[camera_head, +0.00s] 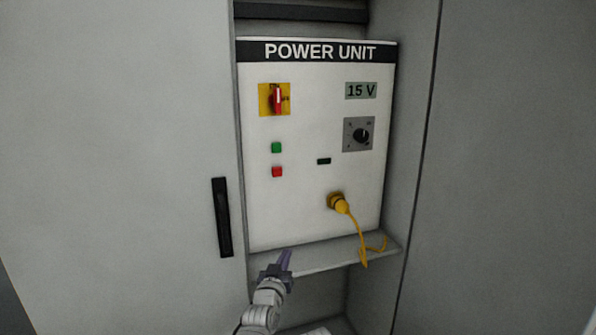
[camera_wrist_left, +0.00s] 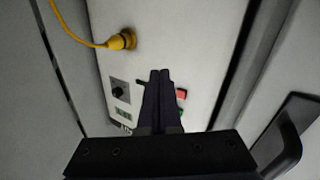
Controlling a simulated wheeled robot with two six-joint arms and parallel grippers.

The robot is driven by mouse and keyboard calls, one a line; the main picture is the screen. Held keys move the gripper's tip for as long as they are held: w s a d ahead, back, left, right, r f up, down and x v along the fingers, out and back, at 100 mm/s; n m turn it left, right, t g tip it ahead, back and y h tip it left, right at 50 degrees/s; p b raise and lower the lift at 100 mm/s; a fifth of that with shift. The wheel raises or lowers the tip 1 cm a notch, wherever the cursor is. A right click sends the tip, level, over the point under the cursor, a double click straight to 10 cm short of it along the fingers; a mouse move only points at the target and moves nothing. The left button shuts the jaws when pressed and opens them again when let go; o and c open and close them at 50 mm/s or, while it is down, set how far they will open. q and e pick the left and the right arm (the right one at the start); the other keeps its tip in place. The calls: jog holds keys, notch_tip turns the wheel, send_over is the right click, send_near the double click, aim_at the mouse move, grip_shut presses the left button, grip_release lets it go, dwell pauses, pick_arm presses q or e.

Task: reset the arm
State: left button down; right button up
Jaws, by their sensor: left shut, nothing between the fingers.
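My left gripper (camera_head: 286,257) is shut and empty in the head view. It is in front of the lower left part of the power unit panel (camera_head: 300,215), near the shelf edge. In the left wrist view its two dark fingers (camera_wrist_left: 160,75) lie together, pointing at the white panel. I cannot tell its exact distance from the panel. My right gripper is in neither view.
The panel has a red rotary switch (camera_head: 277,99), a green button (camera_head: 276,147), a red button (camera_head: 277,172), a knob (camera_head: 360,135) and a display (camera_head: 361,91) reading 15 V. A yellow plug (camera_head: 339,203) is in its socket, its cable hanging over the shelf (camera_head: 325,256). A black handle (camera_head: 222,217) is at left.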

pick_arm(q)
jog(key=s+a+f+g+y, duration=0.1)
jog(key=s+a+f+g, duration=0.25)
jog(key=f, duration=0.45)
jog(key=s+a+f+g+y, duration=0.1)
jog(key=s+a+f+g, duration=0.3)
jog(key=f, duration=0.4)
jog(key=s+a+f+g+y, duration=0.1)
jog(key=s+a+f+g, duration=0.2)
jog(key=s+g, duration=0.35)
jog(key=s+a+f+g, duration=0.3)
jog(key=s, duration=0.6)
jog(key=s+d+r+m+y+p, duration=0.1)
jog(key=s+d+r+p, duration=0.1)
jog(key=d+r+p, duration=0.2)
jog(key=s+d+r+m+g+p, duration=0.1)
jog(key=s+d+r+m+p, duration=0.1)
jog(key=d+r+p, duration=0.3)
jog(key=shift+s+d+r+y, duration=0.15)
jog(key=shift+s+d+y, duration=0.25)
jog(key=shift+s+d, duration=0.5)
jog(key=shift+w+d, duration=0.1)
jog(key=shift+w, duration=0.05)
